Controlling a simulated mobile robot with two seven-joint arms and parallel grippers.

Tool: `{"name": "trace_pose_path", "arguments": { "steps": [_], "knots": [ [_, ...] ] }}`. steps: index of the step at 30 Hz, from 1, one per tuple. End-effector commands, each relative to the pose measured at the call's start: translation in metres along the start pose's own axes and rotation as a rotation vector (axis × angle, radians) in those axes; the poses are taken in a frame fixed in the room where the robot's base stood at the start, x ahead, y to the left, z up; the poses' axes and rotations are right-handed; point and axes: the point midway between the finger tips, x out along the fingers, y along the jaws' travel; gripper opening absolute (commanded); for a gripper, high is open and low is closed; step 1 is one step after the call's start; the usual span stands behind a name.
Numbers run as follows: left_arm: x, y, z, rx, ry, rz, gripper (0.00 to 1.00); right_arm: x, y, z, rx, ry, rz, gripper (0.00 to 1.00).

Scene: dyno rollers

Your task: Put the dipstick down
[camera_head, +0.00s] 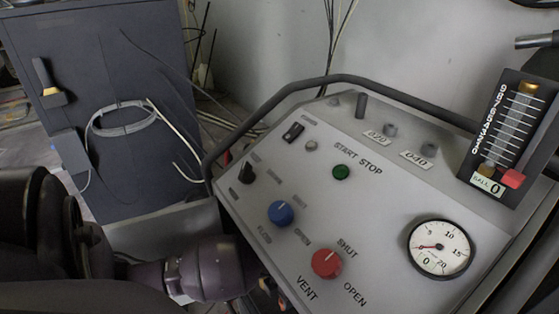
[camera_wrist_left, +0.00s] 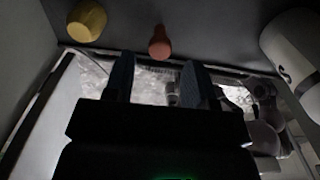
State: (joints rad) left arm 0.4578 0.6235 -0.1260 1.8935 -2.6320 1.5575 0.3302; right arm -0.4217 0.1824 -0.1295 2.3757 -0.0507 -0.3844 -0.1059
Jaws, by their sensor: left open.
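My left gripper (camera_wrist_left: 158,68) is open in the left wrist view, its two dark fingers apart. A small orange-red knob-like piece (camera_wrist_left: 159,42) shows just beyond the fingertips, near the gap between them; it may be the dipstick's handle, but I cannot tell. No dipstick rod is clearly visible. In the head view my left arm reaches in at the lower left, and its gripper is mostly hidden beside the lower edge of the control panel (camera_head: 385,205). My right gripper is not in view.
The panel carries a blue knob (camera_head: 281,213), a red knob (camera_head: 327,263), a round gauge (camera_head: 440,248) and a scale (camera_head: 513,128). A dark bent rail (camera_head: 330,80) borders it. A dark cabinet (camera_head: 120,80) stands at left. A yellow round piece (camera_wrist_left: 87,20) shows in the wrist view.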

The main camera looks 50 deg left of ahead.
Motion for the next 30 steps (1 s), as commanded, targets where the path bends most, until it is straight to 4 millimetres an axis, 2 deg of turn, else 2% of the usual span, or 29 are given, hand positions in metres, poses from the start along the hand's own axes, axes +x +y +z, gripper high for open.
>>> {"name": "trace_pose_path", "arguments": {
  "steps": [1,5,11,14,17,20,22,24,27,30],
  "knots": [
    [-0.011,0.001,0.003,0.002,-0.008,0.001,0.51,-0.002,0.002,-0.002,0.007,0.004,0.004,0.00],
    [-0.019,0.000,0.001,0.001,-0.004,0.000,0.51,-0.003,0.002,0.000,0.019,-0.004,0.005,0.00],
    [-0.020,-0.002,-0.001,0.001,0.002,-0.007,0.51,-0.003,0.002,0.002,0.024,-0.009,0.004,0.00],
    [-0.017,-0.011,-0.007,0.005,-0.002,-0.058,0.51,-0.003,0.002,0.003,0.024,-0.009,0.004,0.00],
    [-0.013,-0.036,-0.018,0.008,-0.019,-0.188,0.51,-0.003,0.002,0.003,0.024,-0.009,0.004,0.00],
    [-0.015,-0.075,-0.035,-0.010,-0.056,-0.399,0.51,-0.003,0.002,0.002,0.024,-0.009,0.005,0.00],
    [-0.023,-0.104,-0.046,-0.045,-0.092,-0.568,0.51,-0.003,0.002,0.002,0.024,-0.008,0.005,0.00],
    [-0.035,-0.129,-0.055,-0.101,-0.131,-0.732,0.51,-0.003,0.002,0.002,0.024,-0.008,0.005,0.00],
    [-0.058,-0.155,-0.064,-0.211,-0.192,-0.950,0.51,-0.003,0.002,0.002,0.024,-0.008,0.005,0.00],
    [-0.084,-0.171,-0.069,-0.359,-0.256,-1.146,0.51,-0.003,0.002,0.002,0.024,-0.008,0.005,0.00]
  ]
}}
